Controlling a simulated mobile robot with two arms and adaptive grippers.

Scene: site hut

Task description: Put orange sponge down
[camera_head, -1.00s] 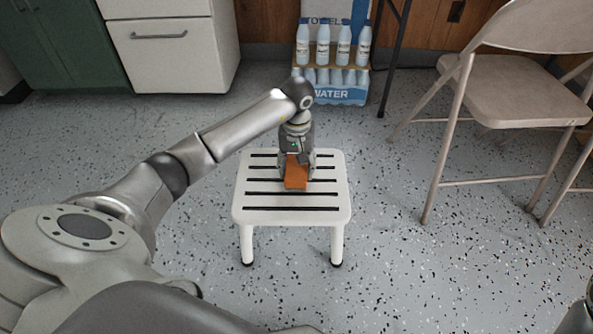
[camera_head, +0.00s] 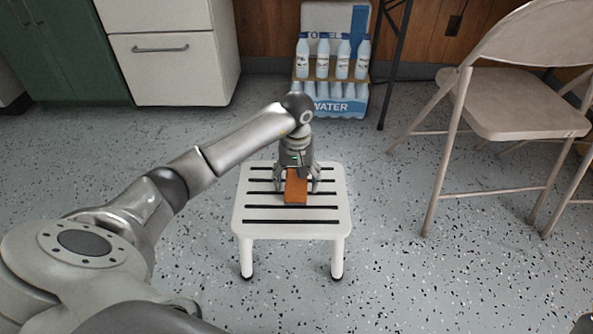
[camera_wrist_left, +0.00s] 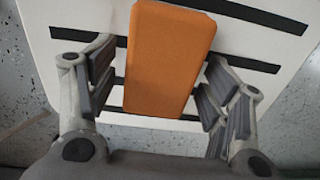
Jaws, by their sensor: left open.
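The orange sponge (camera_head: 296,188) lies on the slatted top of a small white stool (camera_head: 291,232). My left gripper (camera_head: 296,185) reaches down over the sponge from behind, its fingers spread on either side. In the left wrist view the sponge (camera_wrist_left: 167,58) lies between the open fingers of my left gripper (camera_wrist_left: 163,95), with a gap on both sides. The white stool top with dark slots (camera_wrist_left: 85,25) shows beneath it.
A pack of water bottles (camera_head: 334,82) stands on the floor behind the stool. A beige folding chair (camera_head: 517,108) is at the right. White drawers (camera_head: 168,62) and a green cabinet (camera_head: 65,55) are at the back left. The speckled floor around the stool is clear.

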